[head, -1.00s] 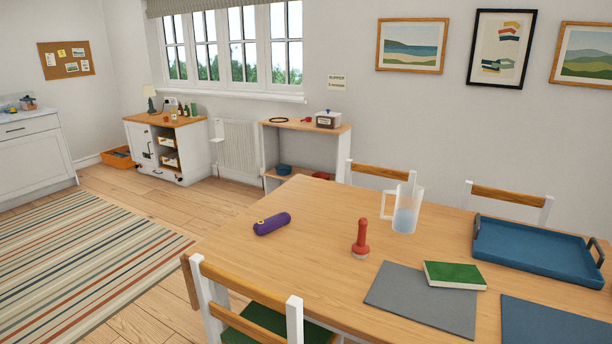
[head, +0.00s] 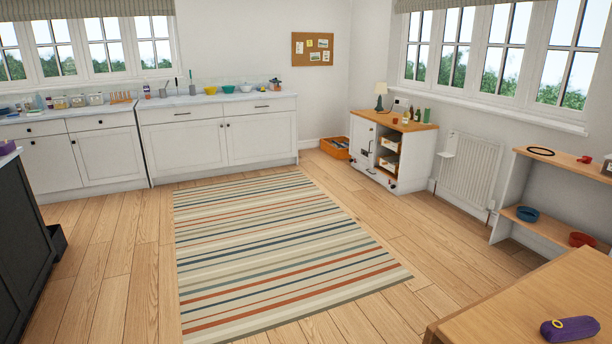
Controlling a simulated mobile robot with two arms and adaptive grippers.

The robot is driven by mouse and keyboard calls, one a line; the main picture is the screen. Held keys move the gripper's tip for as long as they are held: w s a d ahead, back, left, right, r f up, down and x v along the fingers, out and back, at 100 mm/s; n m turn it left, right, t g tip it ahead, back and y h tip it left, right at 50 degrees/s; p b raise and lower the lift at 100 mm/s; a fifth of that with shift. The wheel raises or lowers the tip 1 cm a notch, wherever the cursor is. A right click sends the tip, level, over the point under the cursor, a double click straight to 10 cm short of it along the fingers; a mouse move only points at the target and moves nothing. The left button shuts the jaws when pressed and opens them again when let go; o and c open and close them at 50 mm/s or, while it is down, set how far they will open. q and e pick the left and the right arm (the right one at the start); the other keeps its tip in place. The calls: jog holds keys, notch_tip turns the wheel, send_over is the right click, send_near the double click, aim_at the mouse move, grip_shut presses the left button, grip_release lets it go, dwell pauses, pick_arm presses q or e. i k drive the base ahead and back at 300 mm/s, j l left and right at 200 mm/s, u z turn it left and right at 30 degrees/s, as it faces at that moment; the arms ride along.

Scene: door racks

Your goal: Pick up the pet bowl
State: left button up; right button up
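A blue bowl (head: 527,214) sits on the lower shelf of the open wooden shelf unit (head: 545,228) at the right, against the wall. A red bowl-like item (head: 582,239) sits on the same shelf, nearer the dining table. Either could be the pet bowl; I cannot tell which. A yellow bowl (head: 210,90) and a teal bowl (head: 228,89) stand on the far counter. Neither of my grippers is in view.
The dining table (head: 520,305) with a purple case fills the lower right corner. A striped rug (head: 270,240) and bare floor lie open in the middle. A dark cabinet (head: 25,250) stands at the left, and a white cabinet (head: 405,160) is beside the radiator (head: 470,168).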

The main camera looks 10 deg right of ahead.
aim_at(582, 242)
jog(key=i+j+u, duration=0.1)
jog(key=i, duration=0.6)
jog(key=i+j, duration=0.15)
jog(key=i, duration=0.55)
jog(key=i+l+z, duration=0.25)
jog(key=i+z, duration=0.15)
jog(key=i+l+z, duration=0.15)
jog(key=i+z, duration=0.7)
jog(key=i+j+z, duration=0.2)
jog(key=i+z, duration=0.25)
jog(key=i+j+z, duration=0.4)
jog(key=i+l, duration=0.15)
jog(key=i, duration=0.3)
jog(key=i+l, duration=0.2)
jog(key=i, duration=0.25)
jog(key=i+l, duration=0.15)
jog(key=i, duration=0.3)
